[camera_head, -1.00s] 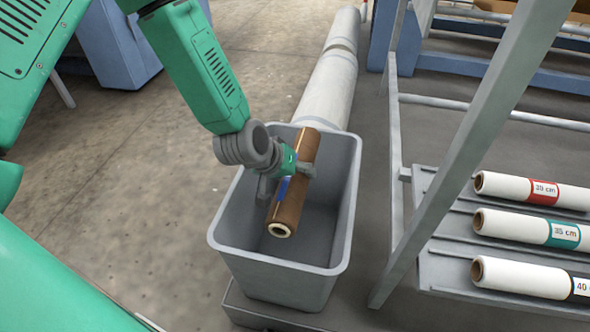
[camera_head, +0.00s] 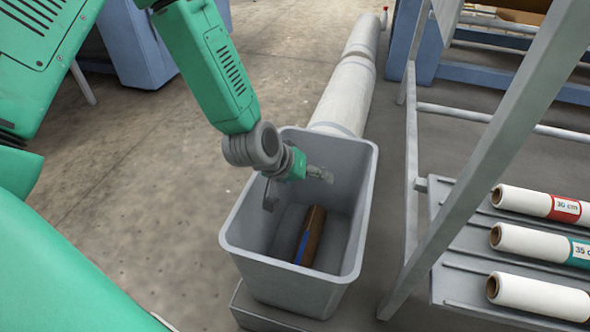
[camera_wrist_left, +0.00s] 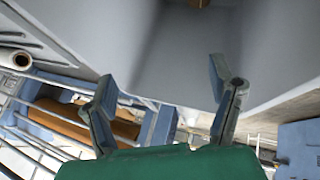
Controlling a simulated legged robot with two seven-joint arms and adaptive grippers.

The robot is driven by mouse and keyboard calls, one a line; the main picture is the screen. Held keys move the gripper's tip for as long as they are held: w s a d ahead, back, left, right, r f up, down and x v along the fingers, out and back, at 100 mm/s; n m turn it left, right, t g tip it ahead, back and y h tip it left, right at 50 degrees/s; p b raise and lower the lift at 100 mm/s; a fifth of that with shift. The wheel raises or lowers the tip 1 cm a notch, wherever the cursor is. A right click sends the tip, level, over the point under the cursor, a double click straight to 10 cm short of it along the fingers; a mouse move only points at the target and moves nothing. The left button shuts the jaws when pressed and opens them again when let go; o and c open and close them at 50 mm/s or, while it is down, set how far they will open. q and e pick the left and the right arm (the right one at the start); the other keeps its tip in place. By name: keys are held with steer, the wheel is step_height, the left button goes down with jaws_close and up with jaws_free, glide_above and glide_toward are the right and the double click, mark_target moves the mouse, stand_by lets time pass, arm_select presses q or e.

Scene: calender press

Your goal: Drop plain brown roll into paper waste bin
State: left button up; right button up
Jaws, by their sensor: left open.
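The plain brown roll (camera_head: 309,236) lies inside the grey paper waste bin (camera_head: 359,215), down in its lower part, with a blue strip along its side. My left gripper (camera_head: 296,188) is above the bin's opening, open and empty, with its fingers apart. The roll is below the gripper and apart from it. In the left wrist view my open fingers (camera_wrist_left: 168,95) face the bin's grey inner wall (camera_wrist_left: 180,60), and a small bit of the brown roll (camera_wrist_left: 200,3) shows at the top edge. My right gripper is not in view.
A rack (camera_head: 462,290) with white labelled rolls (camera_head: 540,203) stands to the right of the bin, with a slanted grey post (camera_head: 470,180) between. Long white rolls (camera_head: 345,95) lie behind the bin. The floor to the left is clear.

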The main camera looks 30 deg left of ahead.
arm_select(q)
steer(key=v, duration=1)
steer(key=shift+f, duration=0.15)
stand_by(0.5)
